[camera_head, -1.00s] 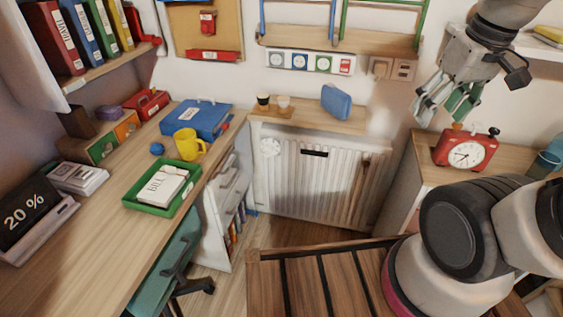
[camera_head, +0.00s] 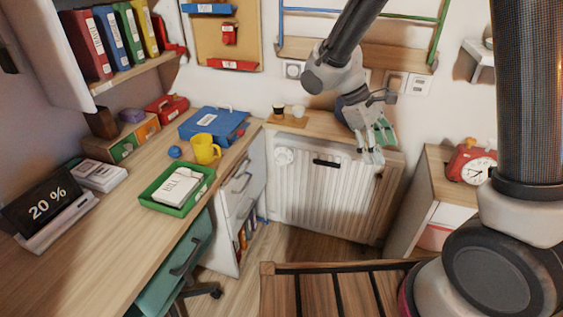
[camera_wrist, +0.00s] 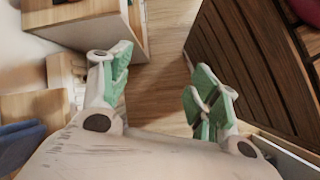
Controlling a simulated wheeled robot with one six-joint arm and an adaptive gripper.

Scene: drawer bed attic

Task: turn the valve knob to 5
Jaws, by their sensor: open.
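The valve knob (camera_head: 284,156) is a round white dial at the upper left corner of the white radiator (camera_head: 315,195) in the head view. The markings on it are too small to read. My gripper (camera_head: 376,154) is open and empty, with its fingers pointing down in front of the radiator's upper right part. It is well to the right of the knob and apart from it. In the wrist view, my gripper (camera_wrist: 165,105) shows two spread green-padded fingers with floor between them; the knob is not in that view.
A wooden shelf (camera_head: 318,124) with small cups runs above the radiator. The desk (camera_head: 110,220) with a green tray (camera_head: 155,197) and drawers stands at left. A cabinet with a red alarm clock (camera_head: 471,163) stands at right. A slatted wooden surface (camera_head: 335,292) lies in front.

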